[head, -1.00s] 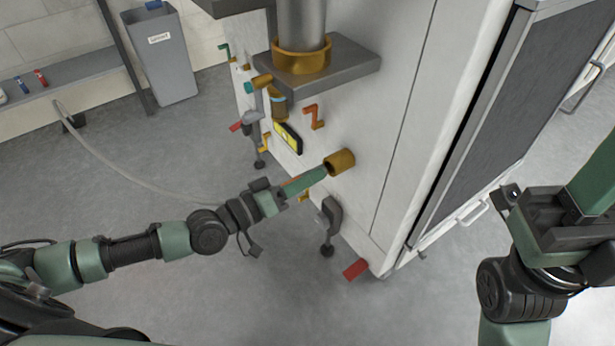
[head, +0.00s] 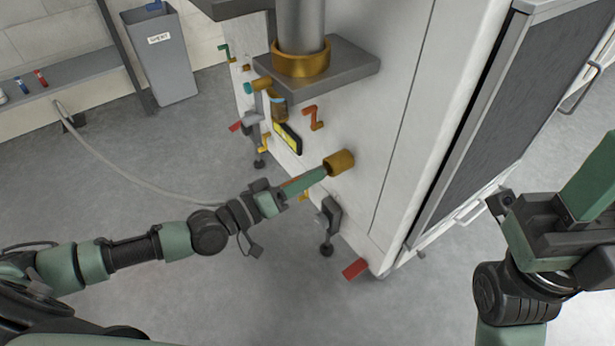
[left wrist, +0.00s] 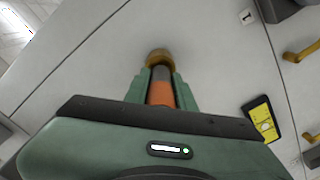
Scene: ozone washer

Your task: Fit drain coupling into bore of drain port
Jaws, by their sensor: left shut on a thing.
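The drain port (head: 340,162) is a brass-coloured cylinder standing out from the white side panel of the washer. It also shows in the left wrist view (left wrist: 158,58), straight beyond my fingers. My left gripper (head: 318,175) is shut on the drain coupling, with its fingertips at the port's mouth. In the left wrist view the coupling (left wrist: 161,92) is an orange and dark grey piece between the green fingers, in line with the port. Its front end meets the port, and I cannot tell how deep it sits. My right gripper (head: 528,222) is at the right, away from the washer.
The washer's white panel (head: 390,110) carries a yellow-and-black label (head: 288,138) and orange handles (head: 313,117). A levelling foot (head: 328,225) and a red tab (head: 356,268) are below the port. A grey bin (head: 163,60) stands far left. The floor between is open.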

